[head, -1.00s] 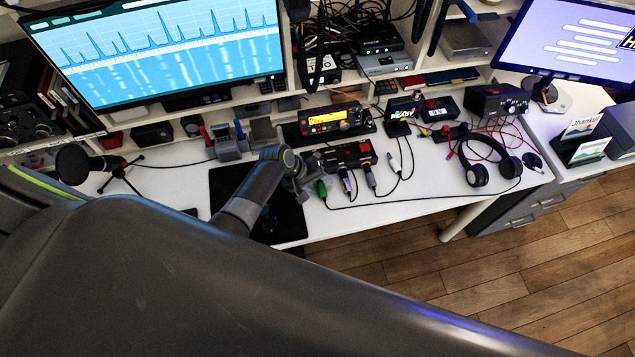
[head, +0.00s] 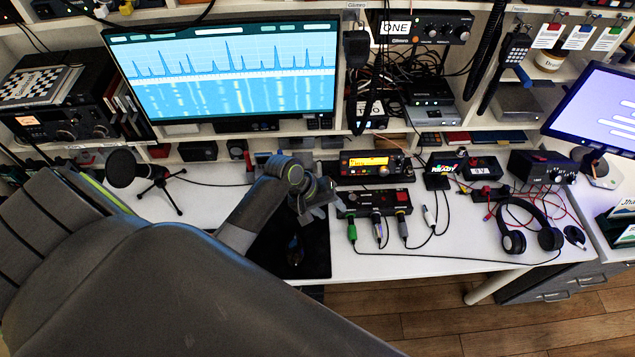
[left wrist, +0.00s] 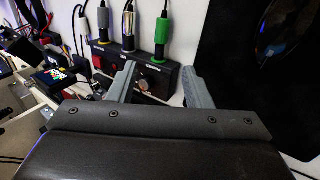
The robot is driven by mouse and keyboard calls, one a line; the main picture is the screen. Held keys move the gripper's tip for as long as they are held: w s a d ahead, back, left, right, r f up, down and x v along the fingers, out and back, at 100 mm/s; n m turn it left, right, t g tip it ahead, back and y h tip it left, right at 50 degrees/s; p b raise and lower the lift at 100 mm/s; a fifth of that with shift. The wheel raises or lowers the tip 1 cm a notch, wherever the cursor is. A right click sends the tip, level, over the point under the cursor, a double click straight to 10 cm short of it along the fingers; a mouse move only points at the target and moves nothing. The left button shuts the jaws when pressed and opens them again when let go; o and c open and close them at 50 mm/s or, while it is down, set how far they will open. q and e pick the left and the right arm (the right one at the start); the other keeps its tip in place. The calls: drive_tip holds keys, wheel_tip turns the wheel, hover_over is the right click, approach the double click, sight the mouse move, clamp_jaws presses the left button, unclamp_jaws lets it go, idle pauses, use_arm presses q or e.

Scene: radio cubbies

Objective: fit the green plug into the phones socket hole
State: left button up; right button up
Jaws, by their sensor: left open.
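The green plug (head: 351,229) is at the left of the front edge of the black socket box (head: 375,201), with its black cable trailing away. In the left wrist view the green plug (left wrist: 162,32) stands at the edge of the box (left wrist: 152,78), its tip against or very near it. Which hole is the phones socket, and whether the plug is in any hole, I cannot tell. My left gripper (head: 318,203) is open and empty, at the left end of the box. In the left wrist view its two fingers (left wrist: 157,84) reach toward the box on either side of a knob.
A white plug (head: 428,216) lies right of the box. Headphones (head: 530,232) lie farther right. A lit radio (head: 368,164) stands behind. A black mat (head: 300,255) lies in front.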

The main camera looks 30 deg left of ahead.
use_arm(q)
drive_tip(key=v, duration=0.5)
drive_tip(key=shift+s+a+r, duration=0.1)
drive_tip(key=shift+r, duration=0.2)
